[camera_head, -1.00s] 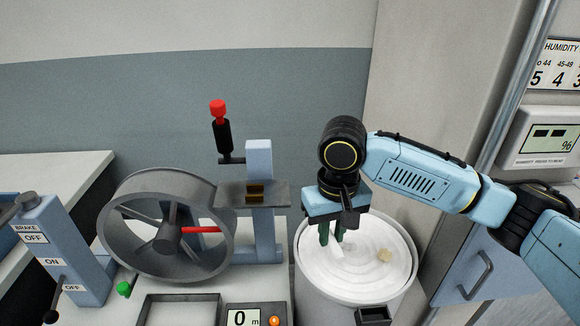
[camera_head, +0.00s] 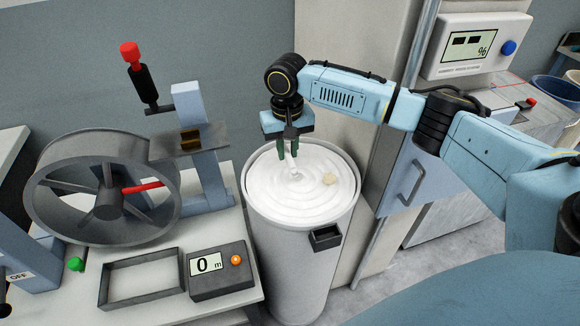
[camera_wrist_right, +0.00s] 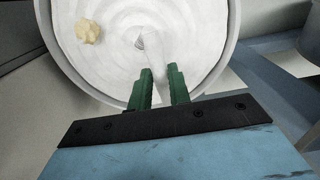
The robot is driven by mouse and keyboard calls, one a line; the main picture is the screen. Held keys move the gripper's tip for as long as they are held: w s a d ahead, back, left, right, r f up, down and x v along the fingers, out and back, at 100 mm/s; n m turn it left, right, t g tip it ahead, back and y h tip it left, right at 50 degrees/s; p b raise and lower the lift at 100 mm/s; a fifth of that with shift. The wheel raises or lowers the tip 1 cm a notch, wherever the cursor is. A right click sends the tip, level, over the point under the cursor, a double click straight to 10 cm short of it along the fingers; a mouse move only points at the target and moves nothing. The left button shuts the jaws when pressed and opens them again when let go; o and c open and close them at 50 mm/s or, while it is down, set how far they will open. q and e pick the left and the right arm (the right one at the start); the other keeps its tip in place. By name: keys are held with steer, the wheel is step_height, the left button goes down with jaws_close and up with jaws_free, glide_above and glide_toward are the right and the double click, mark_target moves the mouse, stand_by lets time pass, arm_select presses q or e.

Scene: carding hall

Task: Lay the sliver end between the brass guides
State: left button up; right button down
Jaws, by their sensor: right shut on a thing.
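The white sliver lies coiled in a tall can (camera_head: 251,215). My right gripper (camera_head: 288,152) is over the left back part of the can, its green fingers pointing down. It is shut on the sliver end (camera_head: 294,169), which runs from the fingertips to the coils. My left gripper is not in view.
A grey spoked drum (camera_head: 75,215) with a red spoke stands left of the guides. A red-knobbed lever (camera_head: 138,80) rises behind. A counter box (camera_head: 222,270) reading 0 and an open tray (camera_head: 140,302) lie in front. A cream lump (camera_head: 328,179) rests on the coils.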

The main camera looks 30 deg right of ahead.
mark_target(288, 174)
steer(key=shift+f+b, duration=0.3)
steer(key=shift+f, duration=2.35)
steer(key=shift+f, duration=0.1)
steer(key=c, duration=1.3)
jaws_free()
